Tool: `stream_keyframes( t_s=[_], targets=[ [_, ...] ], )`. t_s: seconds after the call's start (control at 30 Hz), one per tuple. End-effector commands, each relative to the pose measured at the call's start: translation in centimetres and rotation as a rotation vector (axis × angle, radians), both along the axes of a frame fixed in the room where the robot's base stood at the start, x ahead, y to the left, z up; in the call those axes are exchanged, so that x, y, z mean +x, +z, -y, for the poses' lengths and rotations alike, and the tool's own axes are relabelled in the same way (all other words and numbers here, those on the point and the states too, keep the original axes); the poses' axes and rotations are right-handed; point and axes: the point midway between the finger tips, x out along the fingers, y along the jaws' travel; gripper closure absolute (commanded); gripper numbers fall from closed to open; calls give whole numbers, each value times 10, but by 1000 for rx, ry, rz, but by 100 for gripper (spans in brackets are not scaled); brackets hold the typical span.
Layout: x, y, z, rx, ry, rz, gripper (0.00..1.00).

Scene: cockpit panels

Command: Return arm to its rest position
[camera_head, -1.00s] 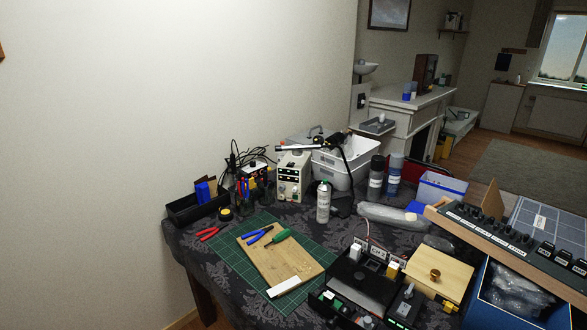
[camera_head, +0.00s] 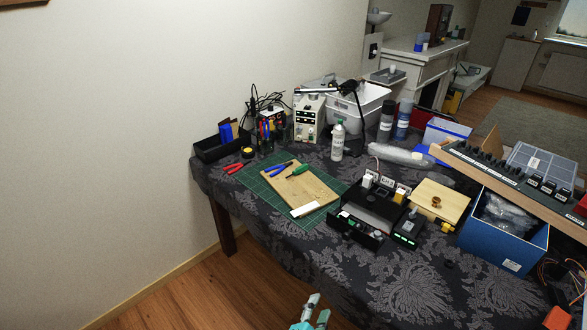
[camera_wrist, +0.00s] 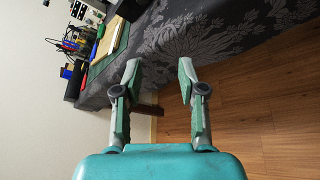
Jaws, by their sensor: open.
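My gripper (camera_head: 316,308) shows at the bottom edge of the head view, over the wooden floor in front of the table (camera_head: 400,270). In the wrist view my gripper (camera_wrist: 157,75) has its two fingers spread apart with nothing between them. The fingers point toward the table's patterned dark cloth (camera_wrist: 200,40), and the wooden floor (camera_wrist: 250,110) shows at the right. The rest of my arm is hidden below the head view.
The table holds a green mat (camera_head: 258,185) with a wooden board (camera_head: 300,190) and pliers, a black panel box (camera_head: 370,210) and a blue box (camera_head: 505,235). The table's front is bare cloth. A wall stands at left; floor (camera_head: 240,285) in front is clear.

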Motion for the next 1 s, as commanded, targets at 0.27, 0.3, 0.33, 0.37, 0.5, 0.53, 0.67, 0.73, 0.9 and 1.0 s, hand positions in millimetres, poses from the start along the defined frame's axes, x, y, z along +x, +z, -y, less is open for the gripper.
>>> stream_keyframes(
  t_s=[0.27,0.3,0.33,0.37,0.5,0.53,0.67,0.73,0.9,1.0],
  targets=[
    [-15,-20,16,84,21,-6,59],
    [-19,-24,19,104,25,-7,59],
    [-21,-26,21,117,27,-8,59],
    [-24,-29,24,132,31,-8,59],
    [-41,-44,36,218,42,-13,59],
    [-45,-47,39,239,45,-14,59],
    [-71,-64,54,367,52,-20,59],
    [-91,-73,63,458,51,-22,59],
    [-143,-84,80,715,30,-16,59],
    [-174,-84,88,869,4,-4,59]
  ],
)
